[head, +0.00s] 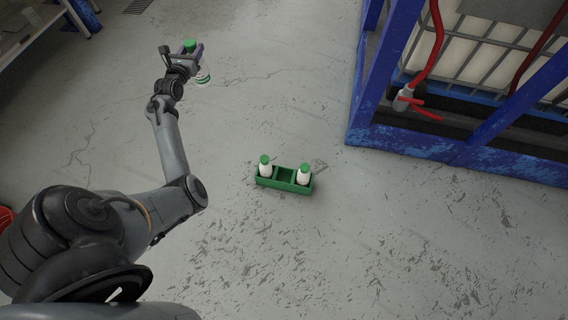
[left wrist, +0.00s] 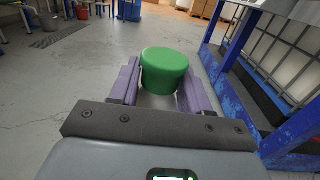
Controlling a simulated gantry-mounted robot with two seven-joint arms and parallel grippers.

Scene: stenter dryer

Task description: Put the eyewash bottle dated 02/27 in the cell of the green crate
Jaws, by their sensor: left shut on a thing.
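My left gripper (head: 186,58) is shut on a white bottle with a green cap (head: 202,74), held up at the upper left of the head view. The same cap (left wrist: 165,70) shows between the purple fingers in the left wrist view; the date on the label cannot be read. The green crate (head: 284,186) stands on the floor at the middle of the head view, well apart from the gripper. White bottles with green caps stand upright in its left cell (head: 265,167) and right cell (head: 303,175). Its middle cell (head: 285,175) is empty. My right gripper is not in view.
A blue metal frame (head: 400,140) around a white caged tank (head: 470,60) stands at the right, with red hoses (head: 437,40) and a valve. A table (head: 35,35) is at the upper left. The floor around the crate is clear.

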